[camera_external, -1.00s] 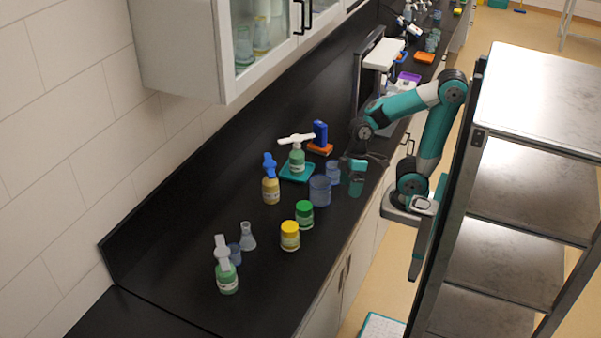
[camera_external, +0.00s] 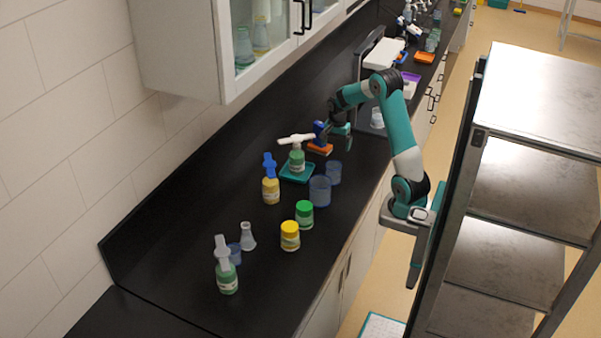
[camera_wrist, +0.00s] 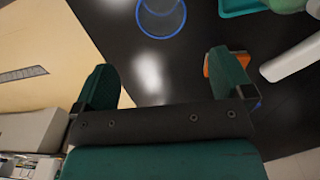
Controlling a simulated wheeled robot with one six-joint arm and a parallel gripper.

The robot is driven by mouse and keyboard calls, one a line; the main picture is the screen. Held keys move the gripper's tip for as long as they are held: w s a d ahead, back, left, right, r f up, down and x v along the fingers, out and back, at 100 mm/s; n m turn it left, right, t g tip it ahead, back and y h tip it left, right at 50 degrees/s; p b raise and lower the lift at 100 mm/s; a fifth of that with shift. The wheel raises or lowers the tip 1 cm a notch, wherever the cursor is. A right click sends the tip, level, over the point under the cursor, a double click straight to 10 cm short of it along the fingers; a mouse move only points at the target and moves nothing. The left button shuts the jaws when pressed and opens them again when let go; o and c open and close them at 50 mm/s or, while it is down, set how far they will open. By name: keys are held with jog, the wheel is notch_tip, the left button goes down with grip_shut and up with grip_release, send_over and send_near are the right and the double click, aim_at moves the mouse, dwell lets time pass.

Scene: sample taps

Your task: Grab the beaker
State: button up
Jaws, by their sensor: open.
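Two blue translucent beakers stand on the black bench in the external view: a larger beaker (camera_external: 320,190) and a smaller beaker (camera_external: 333,173) just behind it. My gripper (camera_external: 342,131) is above the bench, beyond both beakers and near the blue-and-orange item. In the wrist view my gripper (camera_wrist: 165,75) is open with nothing between its fingers. One blue-rimmed beaker (camera_wrist: 161,18) shows at the top of that view, ahead of the fingertips and apart from them; which of the two it is, I cannot tell for sure.
A teal tray (camera_external: 285,176) holds a green spray bottle (camera_external: 297,160). A yellow-labelled wash bottle (camera_external: 271,191), a green-capped jar (camera_external: 304,215) and a yellow-capped jar (camera_external: 290,236) stand nearby. An orange-based blue item (camera_external: 320,147) is close to my gripper.

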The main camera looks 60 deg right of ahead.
jog(key=p, duration=0.1)
send_over(333, 173)
jog(key=d, duration=0.4)
notch_tip(333, 173, down, 8)
jog(key=f, duration=0.1)
jog(key=f+p, duration=0.1)
jog(key=f, duration=0.1)
jog(key=w+a+f+p, duration=0.1)
jog(key=f, duration=0.1)
jog(key=shift+f, duration=0.2)
jog(key=c, duration=1)
